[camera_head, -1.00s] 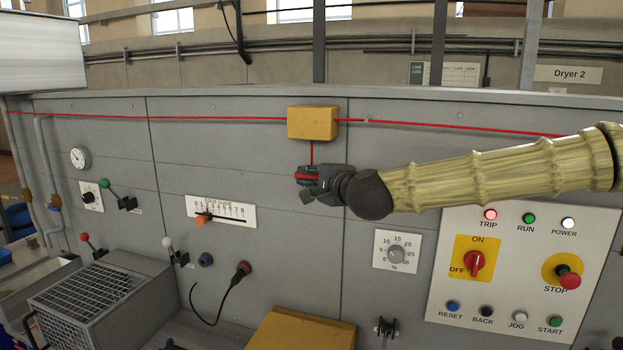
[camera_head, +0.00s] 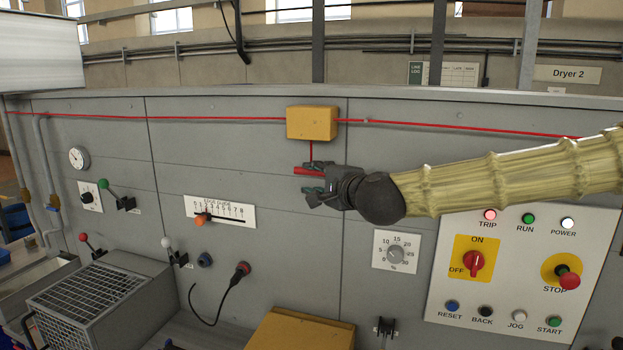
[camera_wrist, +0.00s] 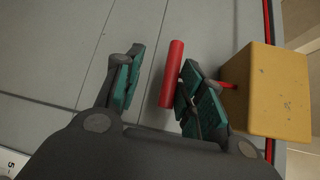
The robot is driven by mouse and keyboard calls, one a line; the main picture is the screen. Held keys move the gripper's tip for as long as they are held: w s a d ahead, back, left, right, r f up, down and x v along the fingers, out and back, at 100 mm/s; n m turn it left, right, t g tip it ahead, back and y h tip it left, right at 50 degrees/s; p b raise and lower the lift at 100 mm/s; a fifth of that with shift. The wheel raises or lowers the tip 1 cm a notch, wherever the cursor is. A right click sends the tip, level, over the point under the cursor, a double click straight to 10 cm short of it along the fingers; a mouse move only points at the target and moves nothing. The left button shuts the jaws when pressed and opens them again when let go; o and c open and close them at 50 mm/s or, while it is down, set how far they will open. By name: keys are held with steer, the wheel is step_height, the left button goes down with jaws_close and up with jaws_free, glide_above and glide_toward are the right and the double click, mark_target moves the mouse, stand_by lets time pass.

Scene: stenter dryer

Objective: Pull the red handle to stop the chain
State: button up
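The red handle (camera_wrist: 173,74) is a short red bar hanging on a red cord below a yellow box (camera_head: 312,122) on the grey machine wall. It also shows in the head view (camera_head: 307,170), close under the box. My gripper (camera_head: 312,180) is at the handle. In the wrist view my gripper (camera_wrist: 155,88) has its green-padded fingers spread apart. The handle lies between the fingers, nearer the finger on the box side, with a clear gap to the other finger. I cannot tell whether it touches the nearer finger.
A red line (camera_head: 200,118) runs along the wall through the yellow box. A control panel (camera_head: 505,265) with buttons and a red switch is at the right, below my arm. Levers, a gauge and a wire-topped box (camera_head: 90,295) are at the left.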

steer(key=v, duration=0.9)
steer(key=shift+s, duration=0.1)
